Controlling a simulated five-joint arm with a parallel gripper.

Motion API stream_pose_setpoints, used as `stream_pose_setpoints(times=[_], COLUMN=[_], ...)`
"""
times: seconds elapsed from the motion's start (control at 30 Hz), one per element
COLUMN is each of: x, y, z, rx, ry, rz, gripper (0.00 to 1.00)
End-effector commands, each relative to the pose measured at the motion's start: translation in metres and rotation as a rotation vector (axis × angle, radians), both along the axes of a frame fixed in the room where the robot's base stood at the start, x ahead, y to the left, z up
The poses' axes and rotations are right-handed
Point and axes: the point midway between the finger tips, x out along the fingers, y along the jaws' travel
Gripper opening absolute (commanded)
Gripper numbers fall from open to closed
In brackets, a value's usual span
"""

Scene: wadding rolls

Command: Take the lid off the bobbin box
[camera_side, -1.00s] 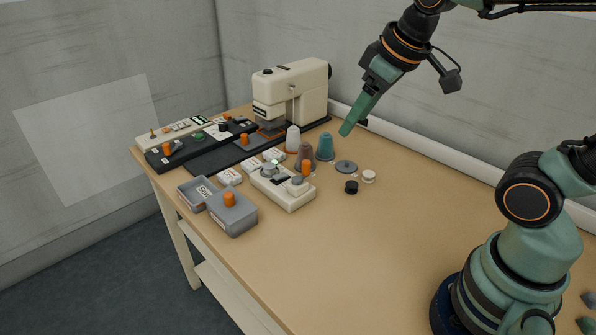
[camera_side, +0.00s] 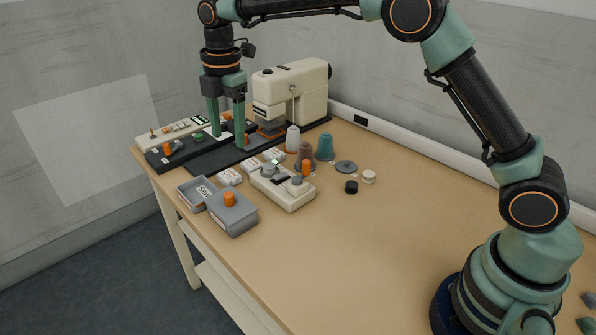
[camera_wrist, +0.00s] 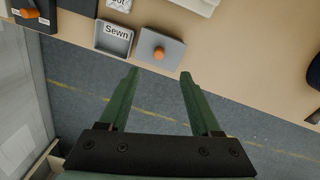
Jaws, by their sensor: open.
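The bobbin box, a grey box (camera_side: 236,222), stands at the front-left table edge. Its grey lid (camera_side: 218,207) is on, with an orange knob (camera_side: 229,199) on top. In the wrist view the lid (camera_wrist: 172,46) and its knob (camera_wrist: 159,53) show just beyond the fingertips. My gripper (camera_side: 227,138) is open and empty, pointing down with its two green fingers apart. In the side view it overlaps the black panel and mat behind the box. In the wrist view (camera_wrist: 158,75) floor shows between the fingers. Its height above the table is hard to tell.
An open grey tray labelled "Sewn" (camera_side: 187,199) is beside the box. A cream device (camera_side: 290,197) with knobs stands right of it. Thread cones (camera_side: 326,148), a sewing machine (camera_side: 310,88) and a black panel (camera_side: 185,152) are behind. The table's front right is clear.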

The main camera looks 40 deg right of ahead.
Motion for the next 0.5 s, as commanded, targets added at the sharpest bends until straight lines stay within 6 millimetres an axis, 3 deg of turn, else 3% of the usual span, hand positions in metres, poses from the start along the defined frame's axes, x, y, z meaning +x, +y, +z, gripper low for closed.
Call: stream_pose_setpoints(times=[0.03,0.2,0.37,0.5], x=[0.004,0.011,0.012,0.011], y=[0.007,0.019,0.021,0.021], z=[-0.011,-0.029,-0.043,-0.066], rx=[-0.007,-0.018,-0.02,-0.02], ry=[0.017,0.042,0.049,0.052], rz=[0.056,0.187,0.218,0.217], gripper=[0.65,0.65,0.65,0.65])
